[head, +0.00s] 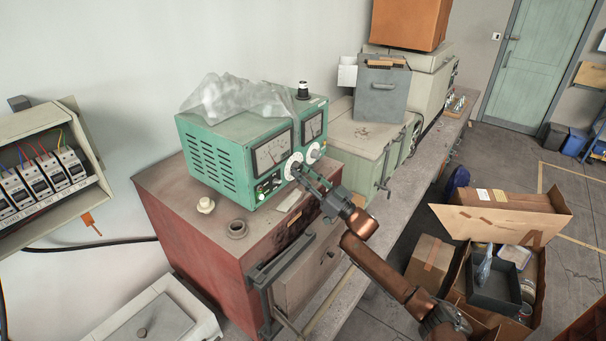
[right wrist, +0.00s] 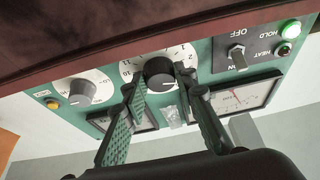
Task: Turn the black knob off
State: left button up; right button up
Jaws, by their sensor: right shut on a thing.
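The black knob (right wrist: 160,73) sits on a white numbered dial on the front panel of a green instrument box (head: 212,160). It shows in the right wrist view, where the panel appears upside down. My right gripper (head: 297,172) reaches the panel from the right in the head view. Its two fingers (right wrist: 162,88) are on either side of the black knob, shut on it. The knob's pointer mark is hard to make out. In the head view the gripper partly covers the knob's dial (head: 292,160). My left gripper is not in view.
A grey knob (right wrist: 82,92) and a toggle switch (right wrist: 237,57) by an OFF label flank the black knob. A lit green lamp (right wrist: 290,29) is near the switch. Plastic sheeting (head: 232,98) lies on the green box, which stands on a red cabinet (head: 165,200).

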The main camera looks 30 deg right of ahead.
jog(key=c, duration=0.4)
jog(key=shift+f+n+g+y+b, duration=0.1)
jog(key=shift+n+g+y+b, duration=0.25)
jog(key=shift+n+b, duration=0.2)
jog(key=n+b, duration=0.1)
jog(key=n, duration=0.1)
jog(key=n+g+y+b, duration=0.1)
jog(key=n+y+b, duration=0.1)
jog(key=n, duration=0.1)
jog(key=shift+w+d+n+b, duration=0.1)
jog(key=shift+d+n+b, duration=0.2)
jog(key=shift+n+b, duration=0.1)
jog(key=shift+n+g+y+b, duration=0.65)
jog(key=shift+n+g+y, duration=0.1)
jog(key=shift+n, duration=0.4)
jog(key=n, duration=0.2)
jog(key=n+g+b, duration=0.1)
jog(key=n, duration=0.1)
jog(key=n+g+y+b, duration=0.1)
jog(key=shift+w+d+r+n, duration=0.1)
jog(key=shift+d+r+n, duration=0.15)
jog(key=shift+n, duration=0.15)
jog(key=shift+r+n+g+b, duration=0.15)
jog(key=shift+n+g+b, duration=0.25)
jog(key=shift+n, duration=0.7)
jog(key=shift+r+n+g+b, duration=0.1)
jog(key=shift+n+g+b, duration=0.1)
jog(key=shift+n+g, duration=0.65)
jog(key=shift+n, duration=0.45)
